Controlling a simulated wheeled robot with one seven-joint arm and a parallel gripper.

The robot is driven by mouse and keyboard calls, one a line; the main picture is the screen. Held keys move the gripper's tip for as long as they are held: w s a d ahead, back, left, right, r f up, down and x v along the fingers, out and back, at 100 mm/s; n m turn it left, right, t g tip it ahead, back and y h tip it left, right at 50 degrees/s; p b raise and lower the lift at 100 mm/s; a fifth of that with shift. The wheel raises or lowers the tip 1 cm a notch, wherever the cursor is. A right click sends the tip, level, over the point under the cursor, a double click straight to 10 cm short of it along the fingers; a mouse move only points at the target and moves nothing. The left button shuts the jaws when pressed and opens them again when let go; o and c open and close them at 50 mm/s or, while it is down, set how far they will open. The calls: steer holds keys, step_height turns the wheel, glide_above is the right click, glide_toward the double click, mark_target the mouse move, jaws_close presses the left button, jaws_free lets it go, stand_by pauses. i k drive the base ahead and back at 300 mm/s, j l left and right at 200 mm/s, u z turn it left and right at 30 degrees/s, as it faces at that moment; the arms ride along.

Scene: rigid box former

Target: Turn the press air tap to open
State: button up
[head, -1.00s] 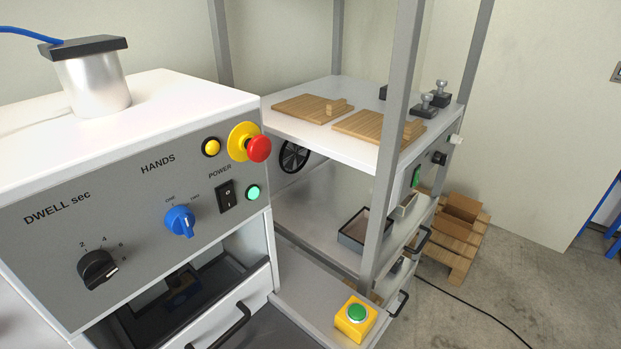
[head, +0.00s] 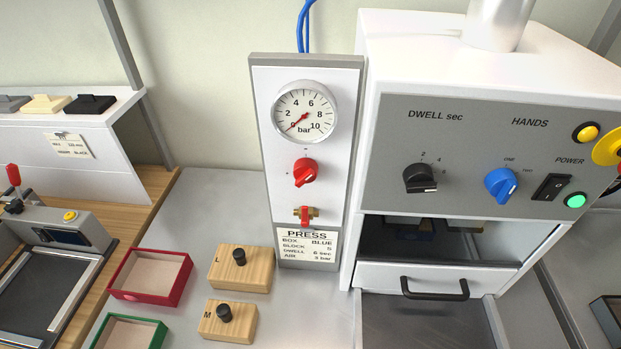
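The press air tap (head: 306,214) is a small brass valve with a red handle. It sits low on the white upright air panel (head: 259,170) in the head view, just above the PRESS card (head: 306,249). Its red handle appears to lie roughly crosswise, with a short part hanging down; its exact setting is hard to tell. Above it are a red regulator knob (head: 304,172) and a round pressure gauge (head: 304,111) whose needle points near 0 bar. My gripper is not in view.
The press cabinet (head: 460,180) stands right of the panel, with a black dwell knob, blue selector and an open drawer (head: 425,320) below. Wooden blocks L (head: 240,275) and M (head: 222,325), a red tray (head: 150,297) and a green tray (head: 128,318) lie at front left.

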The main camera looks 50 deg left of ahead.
mark_target(305, 219)
steer(key=u, duration=1.2)
